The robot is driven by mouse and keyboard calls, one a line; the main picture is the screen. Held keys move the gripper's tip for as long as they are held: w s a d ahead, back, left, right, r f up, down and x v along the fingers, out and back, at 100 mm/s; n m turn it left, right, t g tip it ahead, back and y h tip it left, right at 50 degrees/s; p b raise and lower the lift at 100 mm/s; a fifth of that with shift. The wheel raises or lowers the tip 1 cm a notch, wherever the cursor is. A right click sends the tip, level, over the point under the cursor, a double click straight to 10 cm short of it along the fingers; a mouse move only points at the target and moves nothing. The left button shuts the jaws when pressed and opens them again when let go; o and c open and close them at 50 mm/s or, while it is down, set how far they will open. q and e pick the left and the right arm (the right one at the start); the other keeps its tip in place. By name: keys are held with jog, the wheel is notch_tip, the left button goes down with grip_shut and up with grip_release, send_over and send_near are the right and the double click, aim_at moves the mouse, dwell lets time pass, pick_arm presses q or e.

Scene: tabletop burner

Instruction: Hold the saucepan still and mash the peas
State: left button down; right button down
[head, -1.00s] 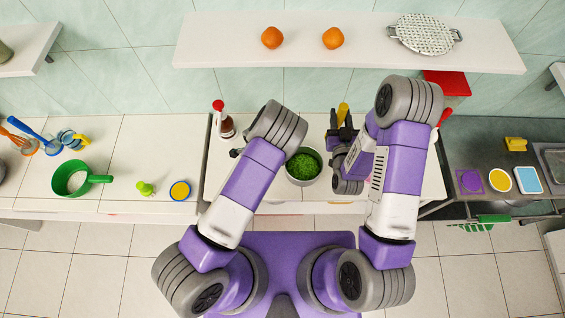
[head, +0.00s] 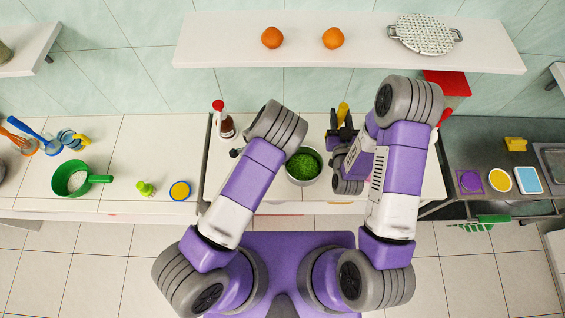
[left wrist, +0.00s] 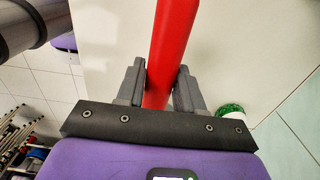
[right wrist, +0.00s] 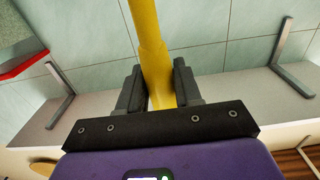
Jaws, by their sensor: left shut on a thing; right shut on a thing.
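A saucepan (head: 317,178) full of green peas (head: 302,166) stands on the white counter between my arms. My left gripper (left wrist: 160,78) is shut on a red handle (left wrist: 172,35) in the left wrist view; in the head view my left arm hides it, so I cannot tell how it joins the pan. My right gripper (head: 343,132) is right of and behind the pan, shut on an upright yellow handle (head: 343,110), also seen in the right wrist view (right wrist: 148,35). The tool's lower end is hidden.
A red-capped bottle (head: 227,126) stands behind my left arm. A green pot (head: 72,179), a lime-green item (head: 146,188) and a yellow-topped blue item (head: 180,190) are on the left counter. A white shelf (head: 290,55) with two oranges hangs above the back.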

dwell(0.4)
jog(key=shift+a+f+n+y, duration=0.4)
jog(key=shift+a+y, duration=0.15)
jog(key=shift+y, duration=0.25)
jog(key=s+a+f+n+g+y, duration=0.4)
jog(key=a+n+y, duration=0.4)
jog(key=y, duration=0.3)
jog(key=shift+s+f+g, duration=0.15)
jog(key=shift+f+g, duration=0.45)
jog(key=shift+f, duration=0.1)
jog(key=shift+r, duration=0.1)
dwell(0.9)
jog(key=shift+s+r, duration=0.1)
jog(key=shift+r, duration=0.25)
notch_tip(320, 180, down, 12)
dwell(1.2)
jog(key=shift+r, duration=0.1)
jog(key=shift+s, duration=0.1)
